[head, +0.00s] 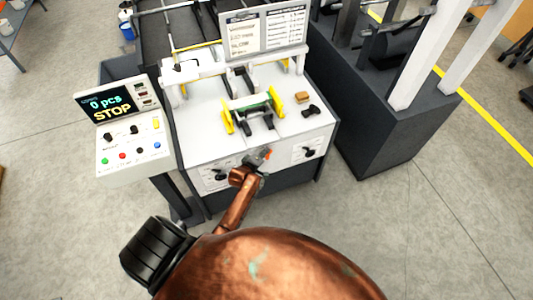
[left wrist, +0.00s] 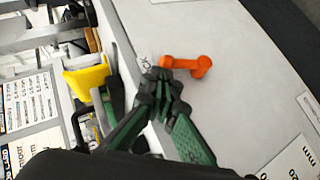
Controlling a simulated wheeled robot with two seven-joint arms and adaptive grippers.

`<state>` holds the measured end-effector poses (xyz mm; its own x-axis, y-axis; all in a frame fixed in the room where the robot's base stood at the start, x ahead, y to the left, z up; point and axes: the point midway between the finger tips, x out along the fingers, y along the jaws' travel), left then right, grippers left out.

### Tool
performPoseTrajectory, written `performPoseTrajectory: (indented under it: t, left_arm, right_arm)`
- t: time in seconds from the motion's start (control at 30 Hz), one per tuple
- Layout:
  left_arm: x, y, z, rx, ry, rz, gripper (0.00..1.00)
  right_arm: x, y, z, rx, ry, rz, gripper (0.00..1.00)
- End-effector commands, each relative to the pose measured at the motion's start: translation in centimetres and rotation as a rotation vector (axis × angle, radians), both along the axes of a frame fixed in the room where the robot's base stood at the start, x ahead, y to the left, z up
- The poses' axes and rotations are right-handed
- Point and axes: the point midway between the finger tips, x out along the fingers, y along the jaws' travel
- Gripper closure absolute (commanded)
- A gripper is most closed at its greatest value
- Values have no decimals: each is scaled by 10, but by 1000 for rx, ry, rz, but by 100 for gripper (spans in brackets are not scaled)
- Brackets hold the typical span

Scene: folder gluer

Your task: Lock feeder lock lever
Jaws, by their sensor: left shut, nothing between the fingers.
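The feeder lock lever (head: 267,154) is a small orange lever on the white front face of the feeder, near its top edge. In the left wrist view the orange lever (left wrist: 192,66) shows clearly, a bar with a rounded knob at its right end. My left gripper (head: 260,160) is at the front face, beside the lever. In the left wrist view the left gripper (left wrist: 163,82) has its dark, green-padded fingers shut and empty. Its fingertips are close to the lever's left end; I cannot tell whether they touch. My right gripper is not in view.
A control panel (head: 127,128) reading STOP stands left of the feeder. Black knobs (head: 309,152) sit on the front face beside the lever. Yellow guides (head: 275,101) and a small tan block (head: 302,97) are on the white top. Open floor lies in front.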

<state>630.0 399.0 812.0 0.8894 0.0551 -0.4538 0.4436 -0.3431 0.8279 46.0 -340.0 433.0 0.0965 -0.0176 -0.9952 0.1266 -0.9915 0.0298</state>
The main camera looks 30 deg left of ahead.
Motion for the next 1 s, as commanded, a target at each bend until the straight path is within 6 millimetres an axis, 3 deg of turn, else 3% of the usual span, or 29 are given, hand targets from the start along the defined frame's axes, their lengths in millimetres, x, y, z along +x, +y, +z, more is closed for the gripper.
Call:
performPoseTrajectory:
  t: [0.5,0.67,0.87,1.0]
  left_arm:
    - [0,1,0,0,0,1,100]
    - [-3,6,8,1,0,0,100]
    - [-14,23,31,3,0,-3,100]
    - [-40,19,39,-1,-1,-4,100]
  right_arm:
    - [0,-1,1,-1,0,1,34]
    - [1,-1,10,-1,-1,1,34]
    - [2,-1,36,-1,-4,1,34]
    - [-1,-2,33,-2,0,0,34]
